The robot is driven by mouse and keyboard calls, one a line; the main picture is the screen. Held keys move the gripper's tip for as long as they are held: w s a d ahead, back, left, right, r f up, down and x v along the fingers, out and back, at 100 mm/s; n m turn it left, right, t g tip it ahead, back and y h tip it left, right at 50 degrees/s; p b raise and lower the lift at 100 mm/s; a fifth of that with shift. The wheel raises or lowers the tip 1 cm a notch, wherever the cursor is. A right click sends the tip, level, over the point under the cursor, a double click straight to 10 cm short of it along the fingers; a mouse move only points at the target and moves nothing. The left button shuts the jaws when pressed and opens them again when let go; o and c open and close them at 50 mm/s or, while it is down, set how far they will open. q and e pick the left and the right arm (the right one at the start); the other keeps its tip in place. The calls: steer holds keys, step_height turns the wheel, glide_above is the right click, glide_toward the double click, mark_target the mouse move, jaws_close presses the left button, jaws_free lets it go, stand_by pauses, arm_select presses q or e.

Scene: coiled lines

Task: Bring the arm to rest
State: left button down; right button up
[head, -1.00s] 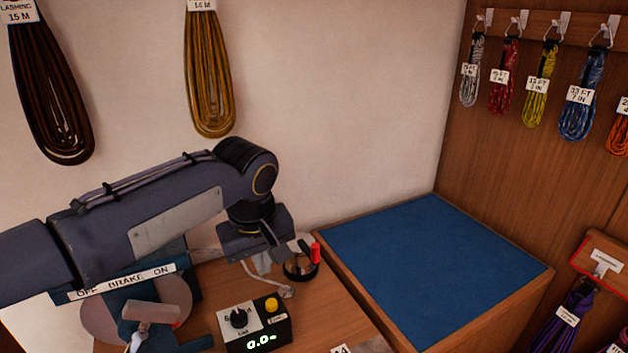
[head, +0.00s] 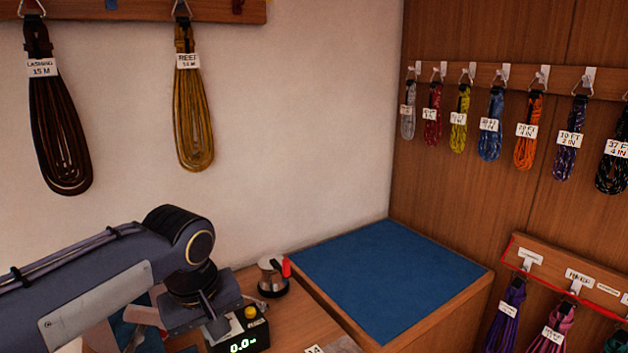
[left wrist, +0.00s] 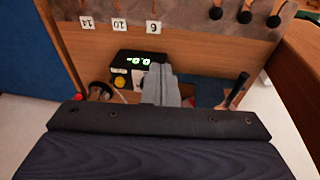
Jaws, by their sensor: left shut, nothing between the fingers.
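My left arm enters the head view from the left. My left gripper (head: 218,328) points down beside the small black control box (head: 240,340) with a lit green display and a yellow button. In the left wrist view my left gripper (left wrist: 167,88) has its grey fingers together, with nothing between them. The control box (left wrist: 138,68) shows just beyond the fingertips. My right gripper is in neither view.
A metal piece with a red handle (head: 272,278) stands on the wooden bench. A blue-topped box (head: 385,275) is to its right. Coiled lines hang on the back wall, like the gold one (head: 194,125), and on the right panel, like the blue one (head: 490,125).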

arm_select(q)
steer(key=s+a+f+m+t+h, duration=0.1)
steer(key=s+a+f+m, duration=0.1)
steer(key=s+f, duration=0.3)
steer(key=s+a+f+m+t+h, duration=0.2)
steer(key=s+f, duration=0.3)
steer(key=s, duration=0.8)
steer(key=shift+s+a+m+h, duration=0.2)
steer(key=shift+s+m+h, duration=0.1)
steer(key=shift+s+m, duration=0.1)
stand_by(1.2)
